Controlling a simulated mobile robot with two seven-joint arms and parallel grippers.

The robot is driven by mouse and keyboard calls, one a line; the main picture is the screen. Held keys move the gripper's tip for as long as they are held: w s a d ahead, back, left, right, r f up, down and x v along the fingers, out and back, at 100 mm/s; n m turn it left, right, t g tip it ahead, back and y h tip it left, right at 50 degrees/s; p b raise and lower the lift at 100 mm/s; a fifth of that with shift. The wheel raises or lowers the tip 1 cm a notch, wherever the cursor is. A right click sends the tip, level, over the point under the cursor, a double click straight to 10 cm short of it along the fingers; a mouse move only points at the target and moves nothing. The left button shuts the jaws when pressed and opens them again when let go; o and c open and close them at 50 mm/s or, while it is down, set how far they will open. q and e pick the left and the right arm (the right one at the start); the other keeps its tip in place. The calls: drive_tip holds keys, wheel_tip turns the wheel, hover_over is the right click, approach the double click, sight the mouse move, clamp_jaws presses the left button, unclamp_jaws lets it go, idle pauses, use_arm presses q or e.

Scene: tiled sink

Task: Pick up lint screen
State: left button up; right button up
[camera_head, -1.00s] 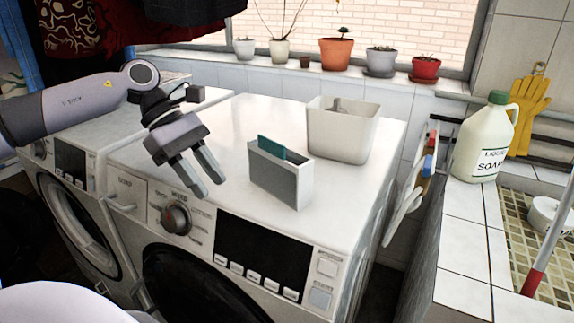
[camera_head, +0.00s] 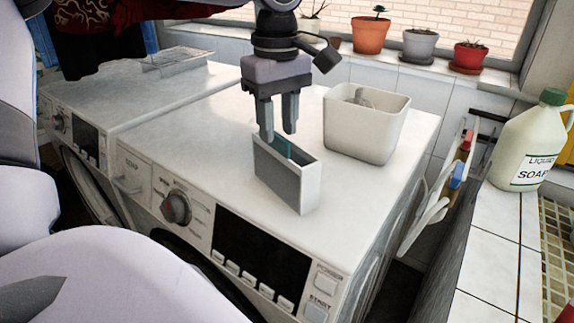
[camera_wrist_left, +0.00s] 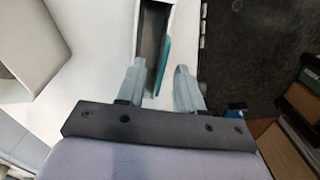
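A slim grey-and-white case (camera_head: 285,180) stands upright on the front washing machine. A thin teal panel, seemingly the lint screen (camera_head: 281,147), stands in its open top. My left gripper (camera_head: 278,135) points down right above the case, its fingers apart. In the left wrist view the teal panel (camera_wrist_left: 163,62) lies between the open fingers (camera_wrist_left: 158,72), nearer the right one. The grey-and-white case (camera_wrist_left: 151,30) shows beyond them. I cannot tell whether a finger touches the panel. My right gripper is not in view.
A white bin (camera_head: 366,130) with something grey in it stands behind and right of the case. A soap jug (camera_head: 533,140) is on the tiled counter at right. Potted plants line the sill. The machine top (camera_head: 190,135) left of the case is clear.

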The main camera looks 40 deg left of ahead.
sight(276, 148)
use_arm(q)
drive_tip(key=f, duration=0.5)
drive_tip(key=shift+s+a+p, duration=0.1)
drive_tip(key=shift+a+p, duration=0.15)
drive_tip(key=shift+p, duration=0.1)
clamp_jaws()
idle(1.0)
